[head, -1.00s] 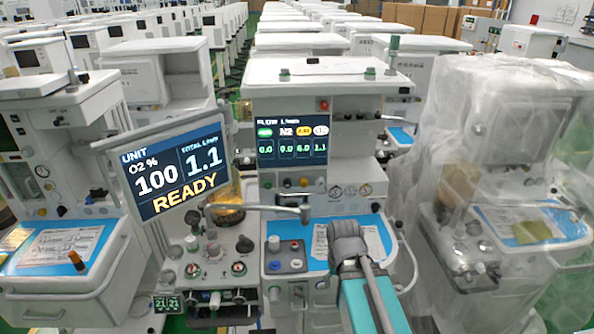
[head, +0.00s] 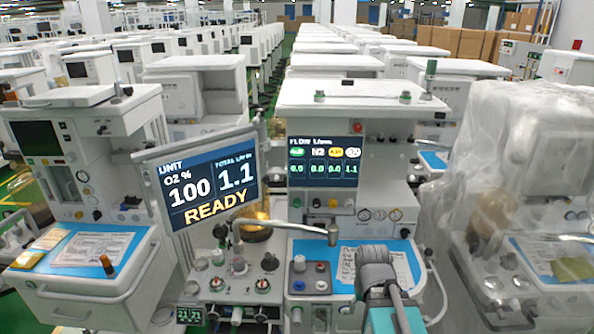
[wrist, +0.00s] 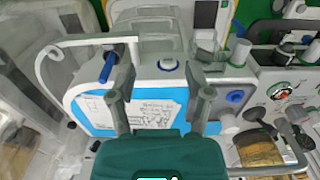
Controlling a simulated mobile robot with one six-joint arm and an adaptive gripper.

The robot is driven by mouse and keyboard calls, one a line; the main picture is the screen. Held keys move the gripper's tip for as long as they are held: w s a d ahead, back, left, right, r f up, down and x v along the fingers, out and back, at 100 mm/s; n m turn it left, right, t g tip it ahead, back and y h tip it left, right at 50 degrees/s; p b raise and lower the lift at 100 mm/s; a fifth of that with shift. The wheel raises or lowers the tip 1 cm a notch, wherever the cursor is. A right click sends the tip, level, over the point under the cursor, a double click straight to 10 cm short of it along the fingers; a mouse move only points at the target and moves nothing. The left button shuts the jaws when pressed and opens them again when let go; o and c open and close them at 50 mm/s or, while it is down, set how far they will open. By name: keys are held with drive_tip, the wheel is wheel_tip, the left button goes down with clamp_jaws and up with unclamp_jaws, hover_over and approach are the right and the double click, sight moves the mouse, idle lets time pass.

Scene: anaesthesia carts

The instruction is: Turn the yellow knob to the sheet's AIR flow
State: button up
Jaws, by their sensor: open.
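The flow display (head: 325,161) on the middle cart has a yellow-labelled column reading 0.0. A printed sheet (head: 400,266) lies on that cart's blue worktop, partly behind my gripper (head: 376,268); its text is too small to read. The sheet also shows in the wrist view (wrist: 150,106). My gripper is open and empty, its fingers (wrist: 163,72) apart over the worktop area. A blue knob (head: 299,263) and several dark and white knobs are on the panel to the left of my gripper.
A tilted monitor (head: 208,183) reading 100 and 1.1 READY stands left of the flow display. A grey bar (head: 290,228) juts out over the panel. A plastic-wrapped cart (head: 535,150) stands close on the right, another cart (head: 85,200) on the left.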

drive_tip(key=shift+c, duration=0.5)
drive_tip(key=w+a+r+m+t+y+b, duration=0.15)
drive_tip(key=w+y, duration=0.25)
drive_tip(key=w, duration=0.4)
drive_tip(key=w+a+f+m+t+y+b, duration=0.1)
drive_tip(key=w+t+y+b, duration=0.25)
drive_tip(key=w, duration=0.55)
drive_tip(key=w+d+r+m+t+y+b, duration=0.3)
drive_tip(key=w+d+r+t, duration=0.4)
drive_tip(key=w, duration=0.5)
drive_tip(key=shift+d+r+m+y, duration=0.15)
drive_tip(key=shift+r+m+y, duration=0.35)
drive_tip(key=shift+m, duration=0.75)
drive_tip(key=shift+f, duration=0.15)
